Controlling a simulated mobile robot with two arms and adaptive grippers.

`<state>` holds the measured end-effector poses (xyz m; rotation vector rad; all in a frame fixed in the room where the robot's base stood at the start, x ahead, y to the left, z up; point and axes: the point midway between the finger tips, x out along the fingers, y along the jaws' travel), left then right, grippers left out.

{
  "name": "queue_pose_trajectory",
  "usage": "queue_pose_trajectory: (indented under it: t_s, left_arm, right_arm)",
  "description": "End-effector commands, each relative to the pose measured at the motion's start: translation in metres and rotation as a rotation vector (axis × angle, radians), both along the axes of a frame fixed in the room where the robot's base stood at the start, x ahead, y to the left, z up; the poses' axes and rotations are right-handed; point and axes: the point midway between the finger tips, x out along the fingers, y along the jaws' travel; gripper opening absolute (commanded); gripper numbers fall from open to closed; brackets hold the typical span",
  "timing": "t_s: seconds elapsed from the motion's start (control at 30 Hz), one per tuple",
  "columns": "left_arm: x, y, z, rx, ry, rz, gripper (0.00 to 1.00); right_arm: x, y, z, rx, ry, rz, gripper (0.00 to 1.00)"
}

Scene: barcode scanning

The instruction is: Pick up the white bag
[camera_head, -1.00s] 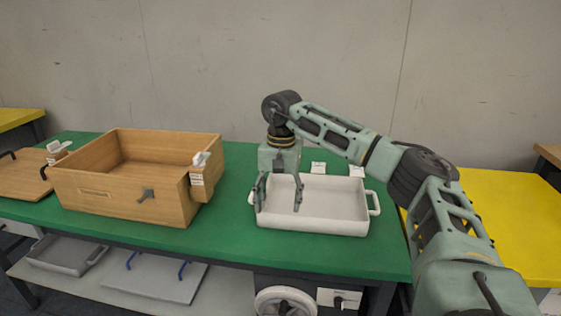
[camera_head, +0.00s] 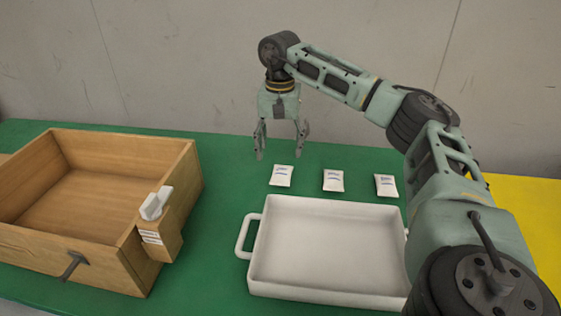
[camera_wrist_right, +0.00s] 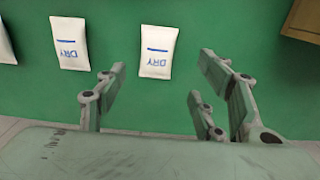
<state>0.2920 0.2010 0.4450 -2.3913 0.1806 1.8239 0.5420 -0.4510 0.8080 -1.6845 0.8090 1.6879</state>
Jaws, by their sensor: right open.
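Three small white bags lie in a row on the green table behind the white tray: the left bag (camera_head: 282,175), the middle bag (camera_head: 333,180) and the right bag (camera_head: 386,185). My right gripper (camera_head: 281,151) is open and empty, pointing down, by the left bag and above the table. In the right wrist view the nearest bag (camera_wrist_right: 159,50), with blue "DRY" print, lies just beyond the open fingers. A second bag (camera_wrist_right: 70,43) lies to its left, and a third is cut off at the left edge. My left gripper is not in view.
The white tray (camera_head: 254,279) with side handles is empty in front of the bags. An open wooden box (camera_head: 100,262) stands at the left, with a white device (camera_head: 156,203) on its corner holder. Green table (camera_head: 222,200) is bare between box and bags.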

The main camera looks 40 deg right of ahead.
Motion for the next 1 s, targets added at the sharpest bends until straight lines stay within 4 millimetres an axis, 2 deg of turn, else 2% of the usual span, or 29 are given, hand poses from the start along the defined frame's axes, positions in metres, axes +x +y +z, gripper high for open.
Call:
queue_pose_trajectory:
  t_s: [0.27, 0.6, 0.9, 1.0]
  left_arm:
    - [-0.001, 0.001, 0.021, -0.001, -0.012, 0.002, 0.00]
    - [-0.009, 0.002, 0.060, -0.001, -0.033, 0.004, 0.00]
    - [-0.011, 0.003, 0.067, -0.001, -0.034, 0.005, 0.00]
    - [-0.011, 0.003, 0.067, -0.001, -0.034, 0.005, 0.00]
  right_arm:
    - [-0.002, -0.001, -0.030, 0.000, 0.004, 0.000, 0.62]
    - [-0.006, -0.001, -0.072, 0.000, 0.004, -0.001, 0.62]
    - [-0.005, -0.001, -0.077, 0.000, 0.001, -0.001, 0.62]
    - [-0.005, -0.001, -0.077, 0.000, 0.001, -0.001, 0.56]
